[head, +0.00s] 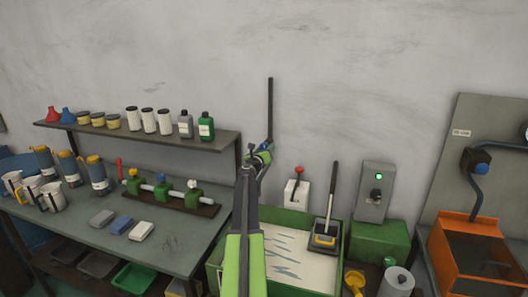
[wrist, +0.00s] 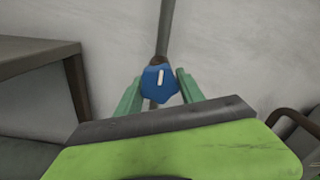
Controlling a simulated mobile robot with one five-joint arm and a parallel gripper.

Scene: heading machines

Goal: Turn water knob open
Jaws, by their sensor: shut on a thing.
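The blue water knob (wrist: 159,84) with a white pointer mark shows in the wrist view, in front of a dark vertical pipe (wrist: 167,28) on the wall. The white mark stands nearly upright, slightly tilted. My gripper (wrist: 158,90) has its two green fingers on either side of the knob and is shut on it. In the head view my gripper (head: 260,156) is at the lower end of the pipe (head: 270,105), above the green-rimmed basin (head: 225,282). My gripper and arm mostly hide the knob in that view.
A wall shelf (head: 215,139) with bottles and jars is close on the left, above a bench (head: 188,242) with a valve manifold (head: 165,191). Right are a red-lever box (head: 296,194), a squeegee-like tool (head: 331,205), a green-lit box (head: 373,192) and an orange case (head: 462,252).

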